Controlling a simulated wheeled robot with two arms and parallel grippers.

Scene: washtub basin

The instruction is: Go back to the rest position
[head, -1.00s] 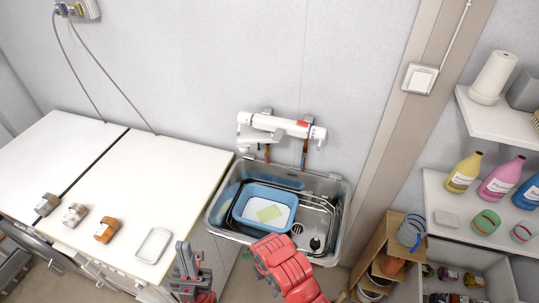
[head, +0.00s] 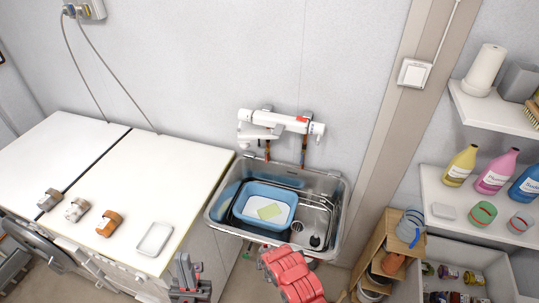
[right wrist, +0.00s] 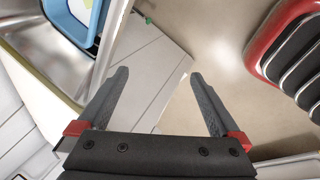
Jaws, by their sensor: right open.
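My left gripper (head: 188,262) shows at the bottom of the head view, in front of the white counter's right end. Its two grey fingers look apart, with nothing seen between them. My right arm's red link (head: 290,276) is at the bottom centre, in front of the metal basin (head: 336,213); its gripper cannot be made out in the head view. In the right wrist view my right gripper (right wrist: 158,75) is open and empty, pointing over the floor beside the basin.
A white tap (head: 275,124) is above the basin. Shelves with bottles (head: 459,165) and a wooden rack (head: 371,253) stand on the right.

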